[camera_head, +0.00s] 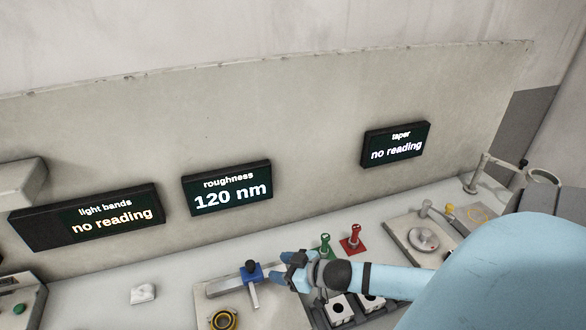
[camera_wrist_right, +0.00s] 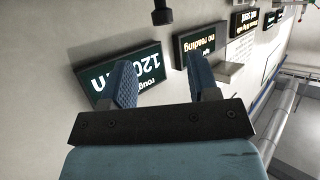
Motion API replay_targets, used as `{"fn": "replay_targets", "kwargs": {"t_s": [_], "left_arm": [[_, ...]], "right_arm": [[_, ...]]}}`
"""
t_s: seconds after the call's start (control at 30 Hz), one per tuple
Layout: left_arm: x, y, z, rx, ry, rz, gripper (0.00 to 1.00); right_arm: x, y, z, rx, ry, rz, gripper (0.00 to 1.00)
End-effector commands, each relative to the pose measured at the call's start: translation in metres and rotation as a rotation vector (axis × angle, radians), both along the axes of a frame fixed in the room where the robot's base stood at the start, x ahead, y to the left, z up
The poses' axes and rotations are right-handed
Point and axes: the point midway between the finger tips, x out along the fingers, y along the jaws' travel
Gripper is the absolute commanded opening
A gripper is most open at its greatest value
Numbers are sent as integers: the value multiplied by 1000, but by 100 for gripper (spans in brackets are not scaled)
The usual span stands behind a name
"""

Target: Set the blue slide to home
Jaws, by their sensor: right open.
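The blue slide (camera_head: 251,274) with a black knob on top sits on a pale rail (camera_head: 222,287) on the bench in the head view. A light arm hangs from it toward the front. My right gripper (camera_head: 280,266) is just right of the slide, with its blue fingers toward it. In the right wrist view the fingers (camera_wrist_right: 163,82) stand apart with nothing between them. A dark knob-like piece (camera_wrist_right: 162,12) shows beyond them at the top edge; I cannot tell if it is the slide's knob. My left gripper is not in view.
Green (camera_head: 325,246) and red (camera_head: 352,240) handles stand behind my right forearm. A yellow-ringed part (camera_head: 224,319) is in front of the slide. The roughness display (camera_head: 228,187) reads 120 nm; the light bands (camera_head: 90,217) and taper (camera_head: 396,144) displays read no reading. A white block (camera_head: 143,293) lies left.

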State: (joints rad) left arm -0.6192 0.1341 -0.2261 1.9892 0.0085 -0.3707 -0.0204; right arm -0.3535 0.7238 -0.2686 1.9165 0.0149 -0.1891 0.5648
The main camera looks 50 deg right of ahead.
Motion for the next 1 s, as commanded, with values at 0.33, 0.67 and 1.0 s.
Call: {"fn": "replay_targets", "kwargs": {"t_s": [0.33, 0.67, 1.0], "left_arm": [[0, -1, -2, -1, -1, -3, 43], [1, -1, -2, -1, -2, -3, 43], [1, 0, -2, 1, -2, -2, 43]], "right_arm": [[-29, -10, 12, -1, 0, 0, 55], [-30, -11, 14, -1, -1, 0, 55], [-31, -8, 11, 0, 2, -3, 55]]}}
